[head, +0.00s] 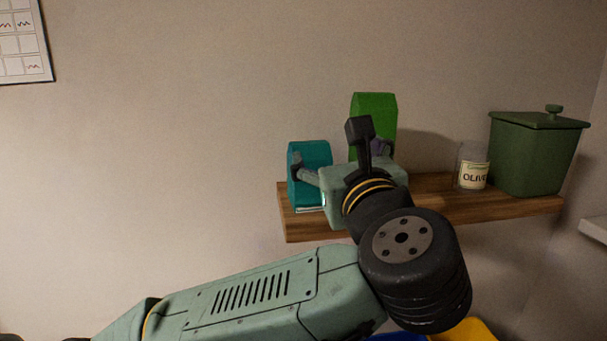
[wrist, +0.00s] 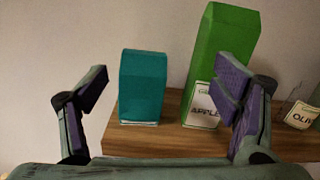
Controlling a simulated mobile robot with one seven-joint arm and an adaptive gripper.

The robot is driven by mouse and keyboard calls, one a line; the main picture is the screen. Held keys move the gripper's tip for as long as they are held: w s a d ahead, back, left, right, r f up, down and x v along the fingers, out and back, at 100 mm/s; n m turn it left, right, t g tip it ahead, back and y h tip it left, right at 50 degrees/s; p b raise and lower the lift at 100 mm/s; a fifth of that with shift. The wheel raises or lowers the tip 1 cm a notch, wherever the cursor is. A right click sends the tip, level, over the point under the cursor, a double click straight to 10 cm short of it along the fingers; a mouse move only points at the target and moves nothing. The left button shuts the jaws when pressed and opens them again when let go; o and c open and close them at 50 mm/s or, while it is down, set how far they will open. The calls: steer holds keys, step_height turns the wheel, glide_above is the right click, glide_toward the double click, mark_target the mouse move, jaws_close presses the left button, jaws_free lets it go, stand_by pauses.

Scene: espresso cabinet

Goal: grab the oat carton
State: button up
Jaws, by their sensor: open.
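A short teal carton (head: 310,155) stands upright near the left end of a wooden shelf. It also shows in the wrist view (wrist: 143,85), between my fingers; a pale strip runs along its bottom, and I can read no label naming it oat. A taller green carton (wrist: 222,50) stands to its right, labelled "APPLE"; it shows in the head view (head: 373,110), partly behind my gripper. My gripper (wrist: 163,80) is open and empty. Its left finger is left of the teal carton, its right finger overlaps the green carton's label. In the head view my gripper (head: 340,156) is in front of the shelf.
The wooden shelf (head: 440,210) holds a glass jar (head: 473,166) labelled "OLIV" and a dark green lidded canister (head: 537,150) at the right. A wall chart (head: 25,45) hangs upper left. The wall left of the shelf is bare. Blue and yellow objects show at the bottom.

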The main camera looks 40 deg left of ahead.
mark_target(312, 149)
steer(key=shift+m+g+y, duration=0.3)
steer(key=shift+g, duration=0.5)
steer(key=a, duration=0.2)
steer(key=w+a+f, duration=0.1)
steer(key=w+a, duration=0.1)
steer(key=a, duration=0.1)
steer(key=shift+w+a+f+p, duration=0.1)
steer(key=shift+a+f+p, duration=0.2)
steer(key=shift+f+p, duration=0.1)
steer(key=shift+p+x, duration=0.7)
steer(key=shift+x, duration=2.2)
steer(key=shift+w+d, duration=0.15)
steer(key=shift+w, duration=0.05)
steer(key=shift+c, duration=0.4)
steer(key=c, duration=1.4)
steer(key=shift+r, duration=0.1)
